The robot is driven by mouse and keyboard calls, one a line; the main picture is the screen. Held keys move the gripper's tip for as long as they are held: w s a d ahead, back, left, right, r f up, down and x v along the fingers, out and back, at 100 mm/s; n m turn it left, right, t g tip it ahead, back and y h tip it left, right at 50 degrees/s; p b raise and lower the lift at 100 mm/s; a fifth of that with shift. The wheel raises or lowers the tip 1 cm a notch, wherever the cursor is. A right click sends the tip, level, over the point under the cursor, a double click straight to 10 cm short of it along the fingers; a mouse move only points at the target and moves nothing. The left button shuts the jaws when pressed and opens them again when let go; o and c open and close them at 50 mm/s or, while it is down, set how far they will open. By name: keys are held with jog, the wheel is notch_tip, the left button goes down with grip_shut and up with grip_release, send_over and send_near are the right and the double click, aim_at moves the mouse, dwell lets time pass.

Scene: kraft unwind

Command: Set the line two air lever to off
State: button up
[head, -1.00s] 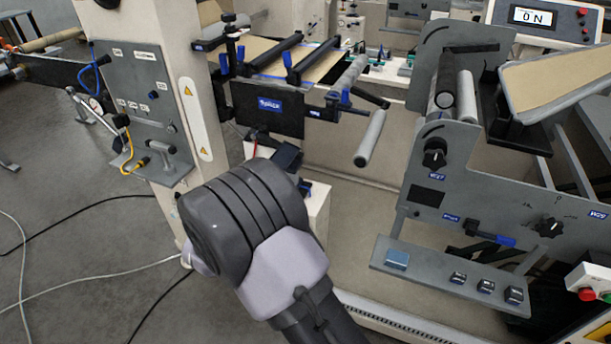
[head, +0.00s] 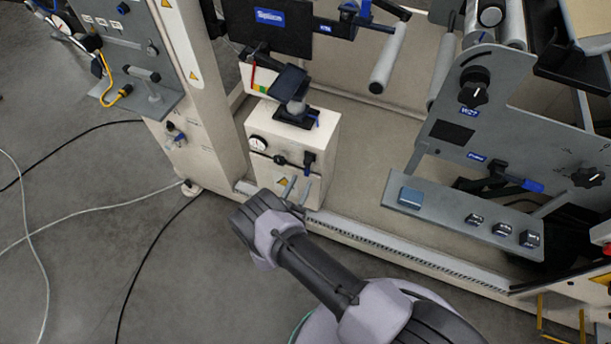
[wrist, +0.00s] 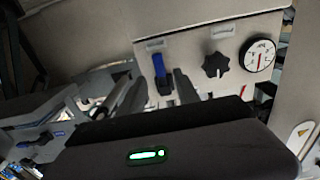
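A lever with a blue handle (head: 309,168) is on the front of a small cream cabinet (head: 325,130), right of a black knob (head: 280,160) and a round gauge (head: 258,143). The lever (wrist: 158,67) also shows in the wrist view, in line with the gap between my fingers; its label is too small to read. My gripper (head: 297,191) is low in front of the cabinet, just below the lever. In the wrist view my gripper (wrist: 160,85) has its two fingers apart, either side of the lever's line. I cannot tell whether they touch it.
A grey panel with a yellow hose (head: 105,88) stands at the left. A grey shelf with small switches (head: 465,215) juts out at the right. A black box (head: 270,25) hangs above the cabinet. Cables (head: 150,235) lie on the floor at the left, which is otherwise clear.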

aim_at(306, 172)
jog(key=b+x, duration=0.1)
jog(key=x, duration=0.4)
jog(key=shift+a, duration=0.1)
grip_shut()
jog(key=shift+s, duration=0.1)
dwell(1.1)
